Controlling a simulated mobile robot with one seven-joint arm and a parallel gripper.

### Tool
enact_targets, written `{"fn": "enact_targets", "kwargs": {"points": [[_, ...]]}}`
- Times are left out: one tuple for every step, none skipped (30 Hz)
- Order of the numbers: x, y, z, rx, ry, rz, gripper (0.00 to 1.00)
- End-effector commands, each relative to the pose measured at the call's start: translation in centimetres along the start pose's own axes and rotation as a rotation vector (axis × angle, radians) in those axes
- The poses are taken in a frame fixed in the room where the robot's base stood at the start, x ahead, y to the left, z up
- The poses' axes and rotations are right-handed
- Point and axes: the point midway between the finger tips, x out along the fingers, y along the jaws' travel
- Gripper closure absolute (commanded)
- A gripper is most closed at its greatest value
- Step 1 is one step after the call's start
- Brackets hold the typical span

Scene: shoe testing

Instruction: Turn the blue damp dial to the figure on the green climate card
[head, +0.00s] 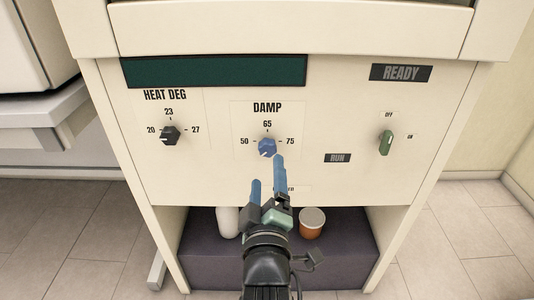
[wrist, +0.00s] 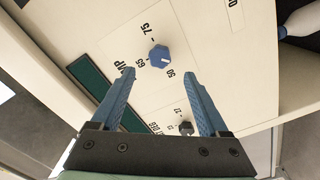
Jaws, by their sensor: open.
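The blue damp dial (head: 267,147) is on the cream panel, with 50 at its left, 65 above and 75 at its right. Its white mark points to the lower left, on the 50 side, in the head view. The dial also shows in the wrist view (wrist: 159,56), beyond the fingertips and roughly centred between them. My gripper (head: 267,170) is open and empty, its blue fingers just below and in front of the dial, apart from it in the wrist view. No green climate card can be made out in either view.
A black heat dial (head: 170,135) is to the left and a green switch (head: 386,142) to the right. A dark green display (head: 215,71) is above. A white bottle (head: 228,222) and an orange jar (head: 312,223) stand on the dark shelf (head: 340,263) below.

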Motion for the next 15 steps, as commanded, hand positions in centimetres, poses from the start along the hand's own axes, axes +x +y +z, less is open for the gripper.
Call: {"fn": "enact_targets", "kwargs": {"points": [[1.0,-0.1,0.1,0.0,0.001,0.002,0.22],[1.5,-0.1,0.0,0.0,0.002,0.003,0.22],[2.2,-0.1,0.1,0.0,0.002,0.002,0.22],[2.7,-0.1,0.1,0.001,0.001,0.002,0.22],[3.2,-0.1,0.0,0.001,0.002,0.002,0.22],[3.8,-0.1,0.0,0.001,0.002,0.001,0.22],[4.3,-0.1,0.1,0.001,0.002,0.001,0.22],[4.8,-0.1,0.1,0.001,0.001,0.001,0.22],[5.4,-0.1,0.0,0.001,0.002,0.001,0.22],[5.8,-0.1,0.0,0.002,0.002,0.001,0.22],[6.2,-0.1,0.0,0.002,0.002,0.001,0.22],[6.7,-0.1,0.0,0.002,0.001,0.001,0.22],[7.0,-0.1,0.0,0.002,0.001,0.001,0.22],[7.3,-0.1,0.0,0.002,0.001,0.001,0.22],[7.6,-0.1,0.0,0.002,0.001,0.001,0.22]]}}
